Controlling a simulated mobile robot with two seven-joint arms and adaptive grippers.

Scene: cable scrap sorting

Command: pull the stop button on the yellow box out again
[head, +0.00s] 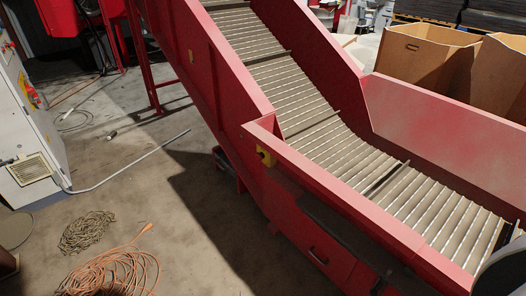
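A small yellow box (266,156) is mounted on the outer side of the red conveyor (340,205), near the corner where the side wall steps. A small dark spot shows on its left face, but it is too small to tell whether this is the stop button or how far it sticks out. Another yellow patch with red on it (34,95) is on the grey cabinet (30,135) at the left edge; its details are unclear. Neither of my grippers is in view.
A coil of orange cable (112,272) and a coil of brownish rope (86,232) lie on the floor at lower left. A grey conduit (135,162) runs across the floor from the cabinet. Large cardboard boxes (425,58) stand behind the conveyor. Floor between coils and conveyor is clear.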

